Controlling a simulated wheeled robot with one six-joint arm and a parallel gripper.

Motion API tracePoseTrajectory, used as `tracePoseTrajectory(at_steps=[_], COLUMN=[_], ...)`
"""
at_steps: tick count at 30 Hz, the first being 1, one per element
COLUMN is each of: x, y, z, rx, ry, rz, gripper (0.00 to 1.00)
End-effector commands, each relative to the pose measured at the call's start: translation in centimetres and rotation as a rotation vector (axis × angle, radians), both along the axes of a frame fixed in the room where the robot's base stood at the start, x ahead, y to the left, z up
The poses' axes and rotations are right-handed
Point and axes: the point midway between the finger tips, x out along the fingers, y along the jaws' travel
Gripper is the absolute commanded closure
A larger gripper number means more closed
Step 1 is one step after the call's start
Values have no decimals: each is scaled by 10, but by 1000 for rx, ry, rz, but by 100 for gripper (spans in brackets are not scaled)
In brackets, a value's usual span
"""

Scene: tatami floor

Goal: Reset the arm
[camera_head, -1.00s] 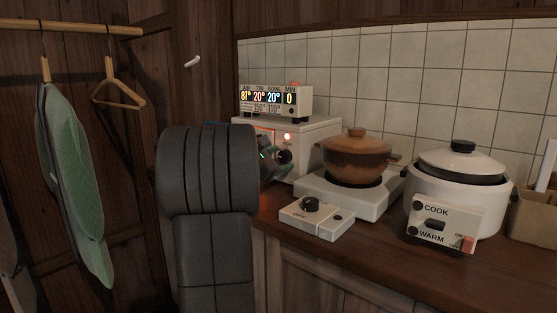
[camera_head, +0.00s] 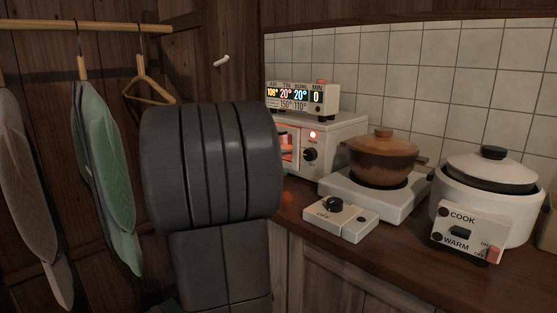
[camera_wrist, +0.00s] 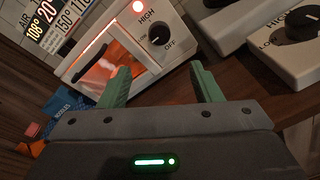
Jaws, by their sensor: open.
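My gripper (camera_wrist: 162,88) shows in the wrist view with its two green fingers apart and nothing between them. It is in front of a white toaster oven, whose front (camera_wrist: 125,55) has a glowing orange window, a lit red lamp and a dark knob. In the head view my dark grey arm stands left of centre and hides the gripper and the left part of the toaster oven (camera_head: 345,133).
A display box (camera_head: 301,97) stands on the oven. A burner (camera_head: 385,199) with a brown pot (camera_head: 382,158), a control box (camera_head: 341,219) and a rice cooker (camera_head: 490,190) stand on the counter. A blue packet (camera_wrist: 65,105) lies near the oven.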

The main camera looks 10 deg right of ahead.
Motion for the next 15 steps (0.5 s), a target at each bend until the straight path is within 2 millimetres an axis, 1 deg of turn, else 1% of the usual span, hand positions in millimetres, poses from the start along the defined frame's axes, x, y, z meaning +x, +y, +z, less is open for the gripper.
tracePoseTrajectory(at_steps=[10, 15], x=[0, 6], y=[0, -8], z=[0, -3], rx=[0, 0], ry=[0, 0], rz=[0, -2], gripper=[42, 42])
